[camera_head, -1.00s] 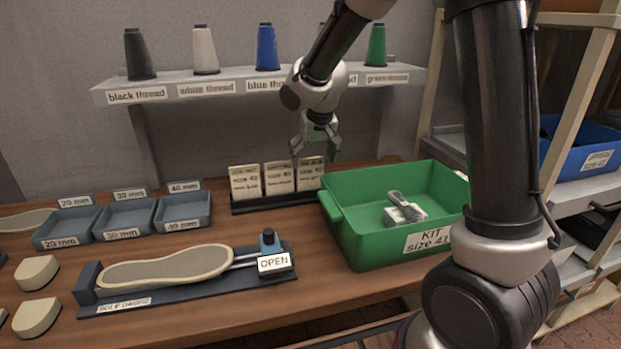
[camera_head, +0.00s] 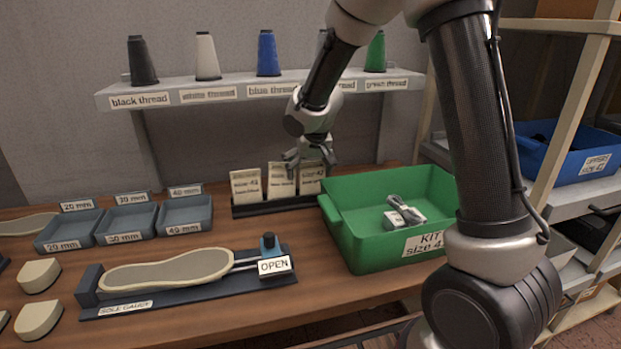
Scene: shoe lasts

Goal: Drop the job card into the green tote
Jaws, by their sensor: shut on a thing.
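Three cream job cards stand side by side in a dark rack at the back of the bench: a left card (camera_head: 246,187), a middle card (camera_head: 281,182) and a right card (camera_head: 312,181). My gripper (camera_head: 311,162) is low over the rack, shut on the top of the right card, which still stands in line with the others. The fingers partly hide its top, and its size number is too small to read surely. The green tote (camera_head: 350,242), labelled KIT with a partly hidden size, stands open to the right of the rack.
In the tote lie a white box (camera_head: 405,218) and a grey item. A thread shelf (camera_head: 225,91) with cones is behind my arm. Grey trays (camera_head: 125,223) and a sole gauge (camera_head: 180,280) with an OPEN sign lie left. Racking with a blue bin (camera_head: 565,160) stands right.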

